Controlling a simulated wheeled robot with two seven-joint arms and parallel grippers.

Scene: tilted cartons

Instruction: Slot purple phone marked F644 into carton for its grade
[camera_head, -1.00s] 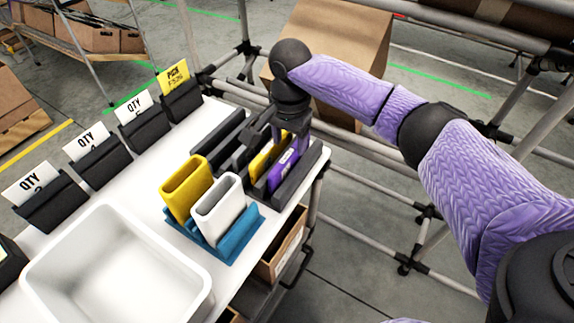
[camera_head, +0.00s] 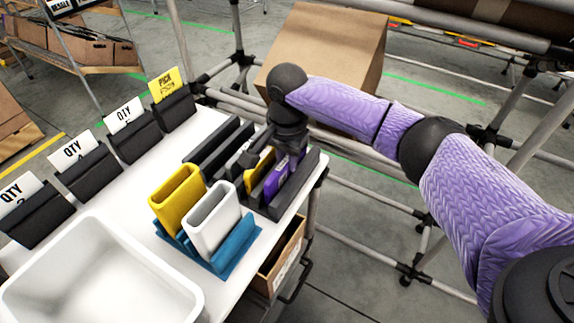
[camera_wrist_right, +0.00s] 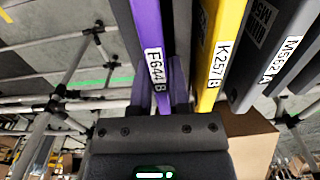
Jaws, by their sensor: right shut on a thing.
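The purple phone (camera_head: 281,179) stands on edge in the dark slotted rack (camera_head: 272,210). In the right wrist view the purple phone (camera_wrist_right: 146,25) carries a label reading F644 B. My right gripper (camera_head: 287,150) is over the rack, shut on the purple phone's upper part. Two open, tilted cartons stand in a blue holder (camera_head: 236,248): a yellow carton (camera_head: 177,198) and a white carton (camera_head: 213,220). No grade marking on them is readable. My left gripper is not in view.
A yellow phone (camera_wrist_right: 220,45) labelled K257 B and a grey phone (camera_wrist_right: 272,50) stand close beside the purple one. A white bin (camera_head: 100,280) is at the front left. Several card stands line the table's left edge; a yellow PICK card (camera_head: 164,84) is at the back.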

